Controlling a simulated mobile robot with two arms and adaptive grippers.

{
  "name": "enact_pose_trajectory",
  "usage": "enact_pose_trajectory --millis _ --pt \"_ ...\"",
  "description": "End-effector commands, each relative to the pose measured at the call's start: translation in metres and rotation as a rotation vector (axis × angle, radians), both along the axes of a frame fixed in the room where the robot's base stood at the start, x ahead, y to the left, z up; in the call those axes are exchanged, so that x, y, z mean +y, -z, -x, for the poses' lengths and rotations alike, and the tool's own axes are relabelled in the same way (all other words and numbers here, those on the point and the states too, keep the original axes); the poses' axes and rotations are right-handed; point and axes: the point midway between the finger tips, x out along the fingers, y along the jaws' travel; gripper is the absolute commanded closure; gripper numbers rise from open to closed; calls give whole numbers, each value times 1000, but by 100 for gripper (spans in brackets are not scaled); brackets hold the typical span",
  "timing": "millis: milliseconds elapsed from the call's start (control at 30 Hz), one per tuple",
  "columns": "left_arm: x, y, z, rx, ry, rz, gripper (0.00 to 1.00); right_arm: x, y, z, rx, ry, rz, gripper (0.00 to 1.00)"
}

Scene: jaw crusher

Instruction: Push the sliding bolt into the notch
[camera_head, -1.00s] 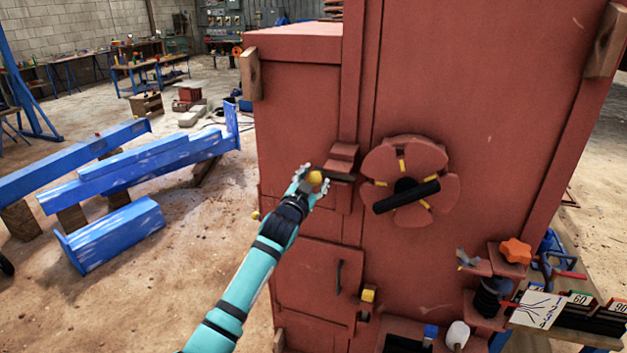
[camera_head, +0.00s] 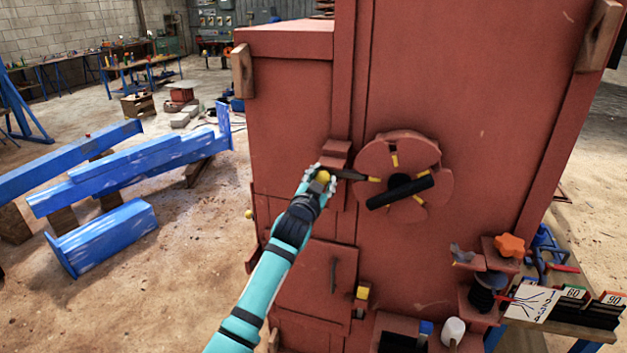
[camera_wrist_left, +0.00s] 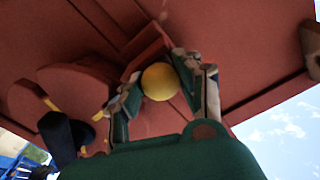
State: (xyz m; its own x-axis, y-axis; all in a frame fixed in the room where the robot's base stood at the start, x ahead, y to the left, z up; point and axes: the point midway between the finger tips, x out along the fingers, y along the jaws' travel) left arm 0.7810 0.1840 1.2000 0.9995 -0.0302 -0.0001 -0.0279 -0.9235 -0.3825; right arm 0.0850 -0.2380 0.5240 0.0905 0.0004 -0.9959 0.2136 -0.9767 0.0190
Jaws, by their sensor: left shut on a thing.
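The sliding bolt shows as a dark bar (camera_head: 348,174) with a yellow knob (camera_head: 323,177) at its left end, beside a small red block (camera_head: 335,155) on the red machine. My left gripper (camera_head: 318,180) is shut on the knob, which also shows between its fingers in the left wrist view (camera_wrist_left: 160,82). The bar points right and its tip reaches the left edge of the round red notched wheel (camera_head: 428,165), by a yellow mark (camera_head: 374,180). How deep the tip sits in the notch is hard to tell. My right gripper is not in view.
A black handle bar (camera_head: 400,192) crosses the wheel. An orange knob (camera_head: 509,245) and tools are at the lower right. Blue beams (camera_head: 130,165) lie on the floor at left.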

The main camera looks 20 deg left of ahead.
Motion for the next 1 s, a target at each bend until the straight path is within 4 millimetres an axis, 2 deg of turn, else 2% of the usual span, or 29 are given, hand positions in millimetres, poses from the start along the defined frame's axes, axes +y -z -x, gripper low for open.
enact_pose_trajectory --millis 167,200,367,733,867,1000 --pt "-5 1 0 2 8 2 100 1 0 0 -1 0 -1 100" --pt "-5 1 1 2 8 2 61 1 0 0 -1 1 -1 100" --pt "-4 1 0 2 7 1 41 4 0 0 0 2 -4 100" --pt "-2 0 6 -1 5 0 41 2 0 -1 -2 0 -2 100" --pt "-2 1 23 0 5 0 41 2 0 -1 -2 1 -2 100" --pt "-2 2 51 0 6 -1 41 2 0 -1 -2 1 -2 100"
